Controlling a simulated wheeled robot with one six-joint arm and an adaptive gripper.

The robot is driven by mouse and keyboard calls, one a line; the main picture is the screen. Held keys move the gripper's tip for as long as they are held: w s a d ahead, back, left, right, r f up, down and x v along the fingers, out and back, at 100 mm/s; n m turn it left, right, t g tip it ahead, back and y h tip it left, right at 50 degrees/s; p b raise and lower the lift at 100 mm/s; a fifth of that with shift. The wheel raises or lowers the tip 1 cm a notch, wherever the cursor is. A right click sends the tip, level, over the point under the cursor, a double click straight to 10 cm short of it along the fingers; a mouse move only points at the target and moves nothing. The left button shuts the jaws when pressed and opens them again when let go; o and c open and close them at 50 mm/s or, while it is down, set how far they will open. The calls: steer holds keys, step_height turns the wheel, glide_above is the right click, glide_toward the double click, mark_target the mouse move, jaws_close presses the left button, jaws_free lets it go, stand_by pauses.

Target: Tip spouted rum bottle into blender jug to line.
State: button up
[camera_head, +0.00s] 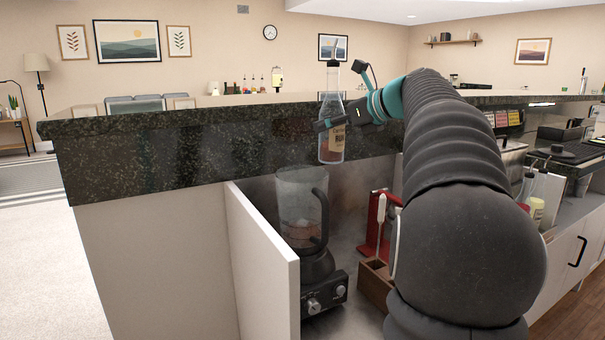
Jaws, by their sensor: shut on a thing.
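The rum bottle (332,145) is clear glass with a pale label and a spout at its top. It stands upright in the air, with reddish-brown liquid low inside. My gripper (333,121) is shut on it around its upper body. The blender jug (302,200) stands on its black base (322,281) in the recess below the counter, below and a little left of the bottle. Some reddish-brown content shows low in the jug. The jug's fill line is too small to make out.
A dark stone counter (180,160) runs behind the bottle. A white panel (262,262) stands left of the blender. A wooden box (374,287) with utensils and a red stand (383,210) are to its right. More bottles (537,207) stand far right.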

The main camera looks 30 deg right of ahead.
mark_target(337, 92)
steer(key=shift+r, duration=3.35)
